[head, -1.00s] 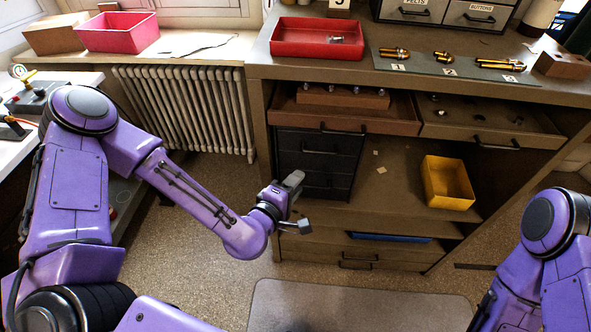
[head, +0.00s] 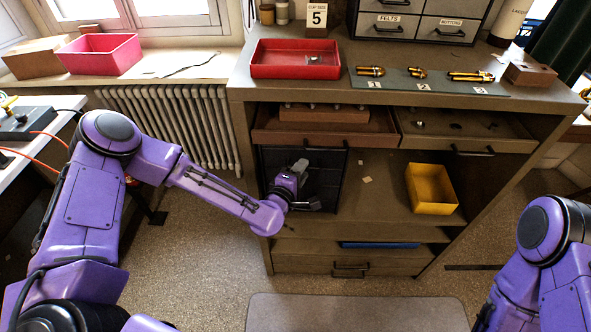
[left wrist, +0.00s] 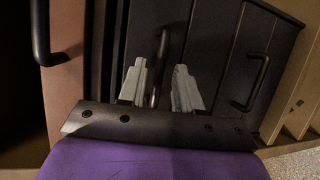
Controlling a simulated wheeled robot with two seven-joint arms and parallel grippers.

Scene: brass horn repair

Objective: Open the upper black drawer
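The black drawer unit (head: 332,190) stands under the brown drawer at the left of the cabinet, its drawers looking shut. My left gripper (head: 301,178) is in front of it and hides part of its face. In the left wrist view, the open left gripper (left wrist: 161,76) faces the upper black drawer (left wrist: 158,18). Its dark bar handle (left wrist: 163,58) shows between the two grey fingers; I cannot tell whether they touch it. The lower black drawer's handle (left wrist: 258,82) is to the right. My right gripper is out of view; only part of that arm shows.
Above, a brown drawer (head: 290,132) and a shallow drawer (head: 470,130) stand pulled out. A yellow bin (head: 431,189) sits on the shelf at right. A red tray (head: 294,58) is on the top.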

